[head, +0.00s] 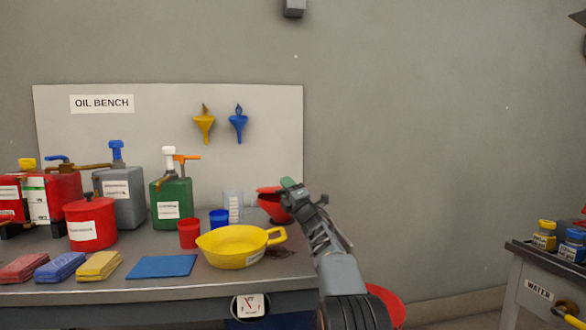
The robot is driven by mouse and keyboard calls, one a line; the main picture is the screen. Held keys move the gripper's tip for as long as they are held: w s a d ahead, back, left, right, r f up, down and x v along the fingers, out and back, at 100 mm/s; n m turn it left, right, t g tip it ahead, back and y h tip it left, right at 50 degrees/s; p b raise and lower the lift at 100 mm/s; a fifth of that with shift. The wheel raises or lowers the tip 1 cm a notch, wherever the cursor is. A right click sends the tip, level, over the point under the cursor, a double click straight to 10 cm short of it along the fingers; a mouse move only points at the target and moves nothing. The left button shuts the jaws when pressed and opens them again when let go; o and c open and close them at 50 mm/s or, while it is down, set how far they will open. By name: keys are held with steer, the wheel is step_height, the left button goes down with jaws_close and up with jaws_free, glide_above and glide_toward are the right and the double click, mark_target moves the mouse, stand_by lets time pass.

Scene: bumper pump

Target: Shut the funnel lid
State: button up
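A red funnel-like vessel (277,212) stands at the right end of the bench, with a red rim or lid (269,189) at its top. I cannot tell from here whether that lid is open or shut, as my gripper covers its right side. My gripper (287,184), with green at its tip, is at the upper right edge of the red vessel. It looks close to the lid or touching it; I cannot tell which. Its finger gap is not clear.
A yellow pan (232,246), a red cup (189,234), a blue cup (219,219) and a clear beaker (233,203) stand left of the vessel. A green pump can (172,204) stands behind. A blue mat (161,267) lies in front.

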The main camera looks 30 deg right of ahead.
steer(key=s+a+r+p, duration=0.1)
steer(key=s+a+r, duration=0.2)
steer(key=s+r, duration=0.7)
steer(key=s, duration=0.3)
steer(key=shift+s+a+p, duration=0.35)
steer(key=shift+p, duration=0.05)
steer(key=shift+r, duration=0.1)
steer(key=shift+r, duration=0.1)
steer(key=s+a+f+m+g+h+p, duration=0.1)
steer(key=s+a+f+m+g+p, duration=0.1)
steer(key=s+a+m+g+p, duration=0.3)
steer(key=s+a+f+m+g+h+p, duration=0.1)
steer(key=s+a+f+m+g+p, duration=0.1)
steer(key=s+a+m+g+p, duration=0.3)
steer(key=s+a+f+m+g+h+p, duration=0.1)
steer(key=s+a+m+g+p, duration=0.5)
steer(key=s+p, duration=1)
steer(key=f+m+g+p, duration=0.1)
steer(key=m+g+p, duration=0.2)
steer(key=m+p, duration=0.3)
steer(key=shift+s+g+h+p, duration=0.3)
steer(key=shift+g+h+p, duration=0.1)
steer(key=shift+p, duration=0.05)
